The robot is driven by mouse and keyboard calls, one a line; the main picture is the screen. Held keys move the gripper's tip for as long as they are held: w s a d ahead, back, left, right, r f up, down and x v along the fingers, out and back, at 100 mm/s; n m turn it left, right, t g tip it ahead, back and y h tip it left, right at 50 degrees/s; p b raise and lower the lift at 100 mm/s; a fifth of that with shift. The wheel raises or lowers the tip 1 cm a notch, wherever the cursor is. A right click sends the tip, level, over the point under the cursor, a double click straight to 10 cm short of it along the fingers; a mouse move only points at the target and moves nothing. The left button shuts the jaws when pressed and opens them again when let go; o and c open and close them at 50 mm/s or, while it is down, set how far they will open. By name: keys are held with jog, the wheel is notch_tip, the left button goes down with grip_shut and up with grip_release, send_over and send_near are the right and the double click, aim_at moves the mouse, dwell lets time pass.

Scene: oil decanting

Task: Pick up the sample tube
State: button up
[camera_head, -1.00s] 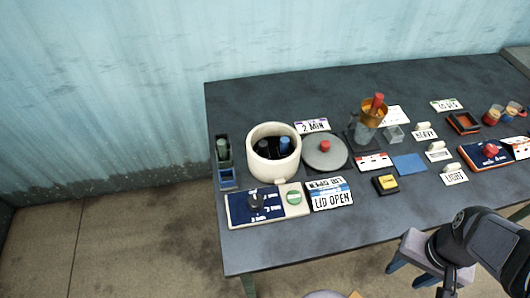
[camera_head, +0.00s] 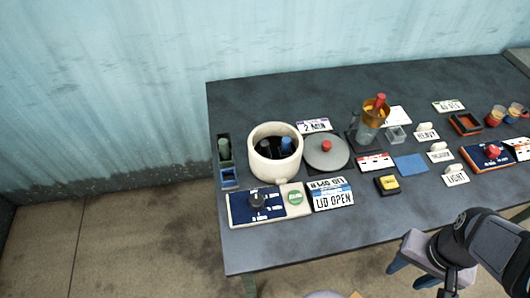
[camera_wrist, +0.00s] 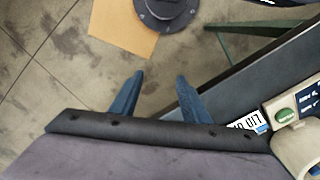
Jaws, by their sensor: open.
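My gripper (camera_head: 408,272) is open and empty in front of the table's front edge, at lower right in the head view. Its two blue fingers show spread apart over the floor in the wrist view (camera_wrist: 160,80). A dark tube with a green top (camera_head: 223,148) stands in a narrow rack at the table's left end. A blue-capped tube (camera_head: 286,145) stands inside the round white pot (camera_head: 252,165), beside a dark shape. I cannot tell which tube is the sample tube. All are well apart from my gripper.
A grey round lid (camera_head: 318,158) with a red knob lies right of the pot. A control panel (camera_head: 270,212) and a LID OPEN sign (camera_head: 333,200) lie in front. A glass vessel with a gold funnel (camera_head: 372,115) stands further right.

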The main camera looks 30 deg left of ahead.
jog(key=c, duration=0.4)
